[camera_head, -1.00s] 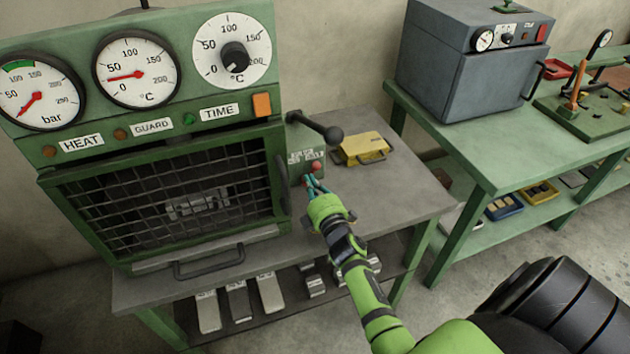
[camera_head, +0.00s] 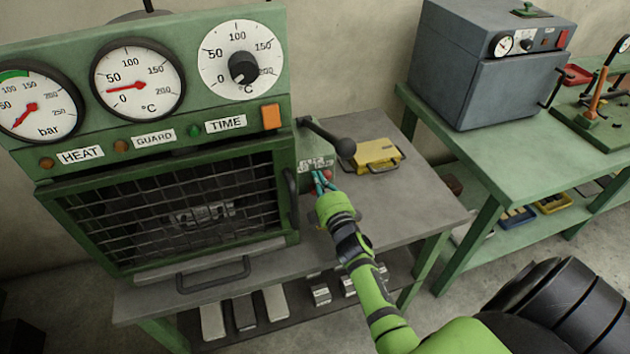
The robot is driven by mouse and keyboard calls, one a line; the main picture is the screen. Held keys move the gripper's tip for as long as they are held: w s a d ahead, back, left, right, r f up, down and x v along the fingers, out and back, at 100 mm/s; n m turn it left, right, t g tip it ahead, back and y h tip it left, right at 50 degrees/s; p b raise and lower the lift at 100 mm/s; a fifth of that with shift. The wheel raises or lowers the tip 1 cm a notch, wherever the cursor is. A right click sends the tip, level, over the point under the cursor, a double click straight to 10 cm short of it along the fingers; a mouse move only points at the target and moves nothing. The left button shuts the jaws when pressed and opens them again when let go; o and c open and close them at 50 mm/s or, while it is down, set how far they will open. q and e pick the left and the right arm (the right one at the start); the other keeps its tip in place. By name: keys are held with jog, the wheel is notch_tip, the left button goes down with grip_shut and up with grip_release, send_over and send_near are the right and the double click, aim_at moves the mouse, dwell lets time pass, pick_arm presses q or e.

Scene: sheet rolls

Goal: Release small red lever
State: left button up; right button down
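The small red lever (camera_head: 328,174) has a red knob and sits on the green side panel of the press (camera_head: 316,160), below the large black-knobbed lever (camera_head: 330,138). My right gripper (camera_head: 322,181) is at the red knob, with its teal fingers beside it. The fingers partly hide the lever, and I cannot tell whether they are closed on it. My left gripper is not in view.
The green press with dials and a caged front (camera_head: 180,212) stands left on a grey bench (camera_head: 425,190). A yellow case (camera_head: 376,155) lies behind my gripper. A green table (camera_head: 500,150) with a grey oven (camera_head: 480,75) stands right.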

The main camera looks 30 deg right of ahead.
jog(key=shift+s+f, duration=0.1)
jog(key=shift+f, duration=0.25)
jog(key=shift+s+f, duration=0.15)
jog(key=shift+s, duration=0.1)
jog(key=v, duration=0.7)
jog(key=shift+s+a, duration=0.1)
jog(key=shift+s, duration=0.2)
